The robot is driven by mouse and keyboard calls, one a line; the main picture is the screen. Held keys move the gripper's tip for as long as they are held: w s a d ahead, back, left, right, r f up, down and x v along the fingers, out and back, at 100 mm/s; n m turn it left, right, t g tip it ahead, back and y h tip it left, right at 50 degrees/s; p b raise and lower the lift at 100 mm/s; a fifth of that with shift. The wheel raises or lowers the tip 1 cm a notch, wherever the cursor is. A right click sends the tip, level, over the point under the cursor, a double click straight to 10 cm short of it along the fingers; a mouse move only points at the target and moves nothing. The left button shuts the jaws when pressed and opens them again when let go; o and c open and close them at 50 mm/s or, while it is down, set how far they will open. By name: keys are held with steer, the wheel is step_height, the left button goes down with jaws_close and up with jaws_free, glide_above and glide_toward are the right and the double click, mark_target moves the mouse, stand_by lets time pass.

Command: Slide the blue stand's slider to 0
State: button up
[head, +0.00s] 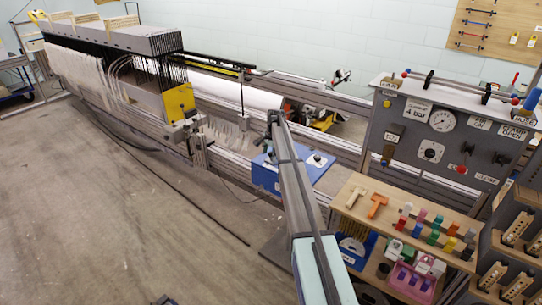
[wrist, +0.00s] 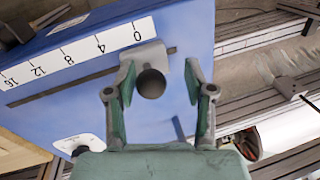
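The blue stand (wrist: 75,75) fills the upper left of the wrist view, with a white scale strip (wrist: 80,52) marked 0, 4, 8, 12 and 16. Its grey slider (wrist: 148,56) with a round dark knob (wrist: 151,84) sits in the slot near the 0 end. My gripper (wrist: 158,68) is open, with a green-grey finger on each side of the knob. The left fingertip is close to the knob; a gap shows on the right. In the head view the blue stand (head: 264,174) is partly hidden by my arm, and the fingertips are too small to read.
A grey control panel (head: 450,135) with a gauge stands at the right. Below it is a wooden shelf (head: 400,215) with coloured pieces. The loom with white warp threads (head: 75,70) stands at the back left. Metal rails (head: 345,100) run behind the stand. The floor at left is open.

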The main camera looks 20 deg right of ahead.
steer(key=shift+s+d, duration=0.1)
steer(key=shift+s+r, duration=0.1)
steer(key=shift+r, duration=0.4)
step_height(320, 180, up, 11)
steer(key=s, duration=0.2)
steer(key=shift+d, duration=0.4)
steer(key=shift+f, duration=0.2)
steer(key=s+a+f+n+g, duration=0.15)
steer(key=s+a+f, duration=0.35)
steer(key=s+f, duration=0.7)
steer(key=s+a+f+n+g, duration=0.1)
steer(key=s+a+f+n, duration=0.2)
steer(key=s+a+f, duration=0.6)
steer(key=s+a+f+n+g, duration=0.2)
steer(key=s+f, duration=1.2)
steer(key=f, duration=0.2)
steer(key=s+a+f+n+g, duration=0.1)
steer(key=s+a+f+n, duration=0.15)
steer(key=s, duration=0.85)
steer(key=s+a+f+n+g, duration=0.1)
steer(key=s+a+f, duration=0.25)
steer(key=s, duration=0.65)
steer(key=s+a+n+g, duration=0.1)
steer(key=s+n+g, duration=0.1)
steer(key=s, duration=2.1)
steer(key=shift+s+f+n+h, duration=0.15)
steer(key=shift+s+n+h, duration=0.25)
steer(key=shift+n, duration=0.4)
